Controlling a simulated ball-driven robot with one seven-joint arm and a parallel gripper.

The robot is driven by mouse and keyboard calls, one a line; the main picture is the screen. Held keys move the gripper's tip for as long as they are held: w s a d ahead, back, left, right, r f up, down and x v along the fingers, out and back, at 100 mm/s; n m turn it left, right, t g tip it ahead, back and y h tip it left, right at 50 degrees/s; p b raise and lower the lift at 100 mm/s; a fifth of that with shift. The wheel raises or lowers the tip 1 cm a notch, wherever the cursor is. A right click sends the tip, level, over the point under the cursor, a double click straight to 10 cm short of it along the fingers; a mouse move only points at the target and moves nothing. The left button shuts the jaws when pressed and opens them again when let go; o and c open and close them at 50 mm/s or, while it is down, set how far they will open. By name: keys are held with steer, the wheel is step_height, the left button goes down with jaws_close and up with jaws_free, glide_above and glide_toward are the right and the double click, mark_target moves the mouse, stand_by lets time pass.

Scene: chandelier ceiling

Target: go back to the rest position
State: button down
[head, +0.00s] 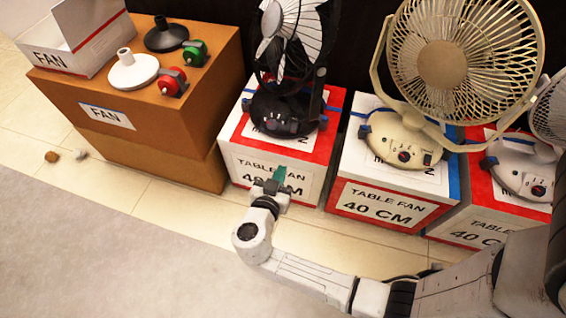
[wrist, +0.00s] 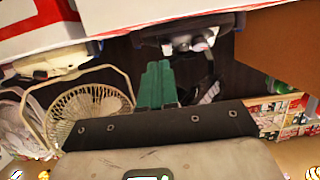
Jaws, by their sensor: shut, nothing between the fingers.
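My arm reaches in from the lower right. I cannot tell from these views whether the fingertips touch the box.
A cream fan (head: 441,62) stands on a second box (head: 345,190) to the right, and a white fan (head: 520,165) on a third. A brown carton (head: 190,125) at left bears an open box (head: 75,40) and fan parts. Small lumps (head: 52,157) lie on the floor. The front floor is clear.

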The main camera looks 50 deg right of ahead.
stand_by(0.7)
steer(key=s+f+n+g+y, duration=0.2)
steer(key=s+n+g+y, duration=0.45)
steer(key=s, duration=0.65)
steer(key=s+a+r+n+t+y+p, duration=0.1)
steer(key=s+a+r+n+t+y, duration=0.15)
steer(key=a+r+n+y, duration=0.35)
step_height(320, 180, up, 31)
steer(key=d+n+y+p, duration=0.1)
steer(key=p, duration=3.2)
steer(key=shift+s+d, duration=0.15)
steer(key=shift+s, duration=0.15)
